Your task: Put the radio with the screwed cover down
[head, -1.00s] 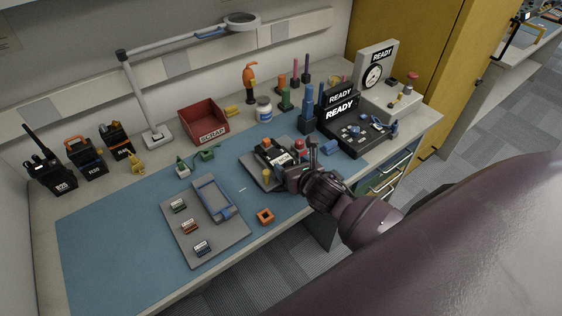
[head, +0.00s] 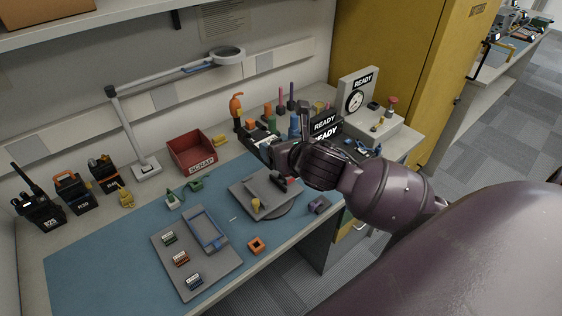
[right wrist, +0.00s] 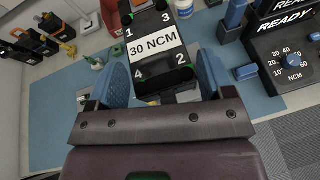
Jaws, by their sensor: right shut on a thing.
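My right gripper (head: 270,150) is shut on a dark radio (right wrist: 157,14), held up over the back of the bench. In the right wrist view the radio sits between the two blue finger pads of the gripper (right wrist: 165,82). Its cover has a white "30 NCM" label and numbers 1 to 4 near the corners. My left gripper is not in view.
A grey tray (head: 222,262) with a blue frame and small parts lies front left. A red SCRAP bin (head: 190,152), a lamp (head: 147,168) and several radios (head: 40,212) line the back left. Driver stations (head: 325,127) stand right. The mat's left part is clear.

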